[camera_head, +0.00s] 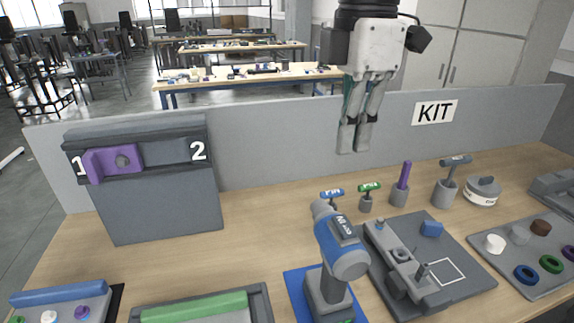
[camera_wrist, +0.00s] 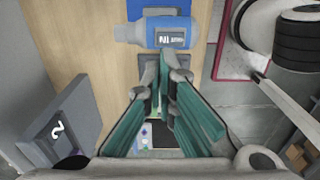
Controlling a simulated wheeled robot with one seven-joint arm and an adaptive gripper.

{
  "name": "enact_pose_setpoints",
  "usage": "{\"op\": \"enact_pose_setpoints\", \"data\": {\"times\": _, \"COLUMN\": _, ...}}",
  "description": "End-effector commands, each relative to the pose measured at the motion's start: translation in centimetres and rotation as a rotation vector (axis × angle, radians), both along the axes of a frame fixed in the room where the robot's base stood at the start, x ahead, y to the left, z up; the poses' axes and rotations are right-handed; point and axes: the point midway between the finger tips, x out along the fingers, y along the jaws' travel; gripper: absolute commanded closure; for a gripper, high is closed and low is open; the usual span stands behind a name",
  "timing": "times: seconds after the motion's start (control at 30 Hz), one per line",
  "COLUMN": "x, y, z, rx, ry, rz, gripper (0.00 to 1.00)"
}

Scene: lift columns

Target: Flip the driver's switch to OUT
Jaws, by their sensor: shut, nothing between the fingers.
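The driver (camera_head: 342,248) is a blue and grey power tool standing upright on a blue mat (camera_head: 297,285) near the table's front middle. A dark label on its upper body carries white lettering that looks like IN, small and hard to read. I cannot make out the switch itself. In the wrist view the driver (camera_wrist: 165,32) lies beyond the fingertips, its label showing. My gripper (camera_head: 354,140) points down, shut and empty, in front of the KIT panel. It appears above and behind the driver, apart from it.
A grey stand with a purple slider (camera_head: 122,160) is at the left. A grey panel (camera_head: 290,140) closes the table's back.

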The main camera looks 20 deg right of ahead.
Motion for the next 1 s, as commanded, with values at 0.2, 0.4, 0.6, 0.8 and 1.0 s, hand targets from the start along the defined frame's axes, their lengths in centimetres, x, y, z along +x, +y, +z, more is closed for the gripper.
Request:
{"op": "enact_pose_setpoints", "data": {"times": 0.2, "x": 0.0, "y": 0.0, "z": -4.5, "rx": 0.000, "ry": 0.003, "rz": 0.000, "gripper": 1.00}}
{"op": "enact_pose_setpoints", "data": {"times": 0.4, "x": 0.0, "y": 0.0, "z": -8.2, "rx": 0.000, "ry": 0.003, "rz": 0.000, "gripper": 1.00}}
{"op": "enact_pose_setpoints", "data": {"times": 0.6, "x": 0.0, "y": 0.0, "z": -10.7, "rx": 0.000, "ry": 0.002, "rz": -0.001, "gripper": 1.00}}
{"op": "enact_pose_setpoints", "data": {"times": 0.8, "x": 0.0, "y": 0.0, "z": -11.6, "rx": 0.000, "ry": 0.000, "rz": -0.001, "gripper": 1.00}}
{"op": "enact_pose_setpoints", "data": {"times": 1.0, "x": 0.0, "y": 0.0, "z": -11.6, "rx": 0.000, "ry": 0.000, "rz": -0.001, "gripper": 1.00}}
